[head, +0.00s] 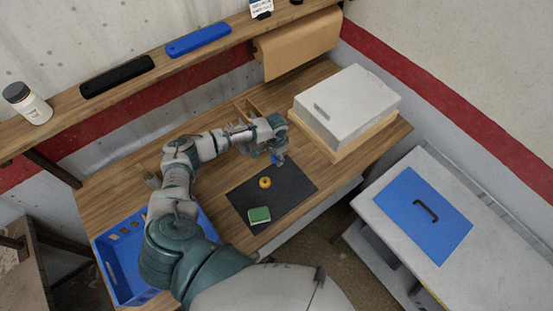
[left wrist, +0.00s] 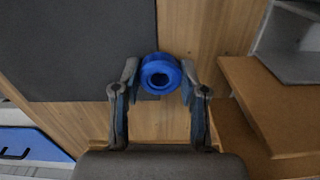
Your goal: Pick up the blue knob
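The blue knob (left wrist: 160,74) is a round ring shape with a dark centre hole. In the left wrist view it sits between the two fingertips of my left gripper (left wrist: 160,78), which appear to touch it from both sides. In the head view the gripper (head: 279,160) points down near the upper right edge of the dark mat (head: 296,187), and a small blue part of the knob (head: 275,159) shows at its tip. Whether the knob still touches the surface below is not clear. My right gripper is not in view.
A yellow round piece (head: 264,182) and a green block (head: 259,215) are on the mat. A blue crate (head: 118,252) stands at the lower left. A pale box (head: 347,106) stands at the bench's right end. A shelf (head: 150,77) runs along the wall.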

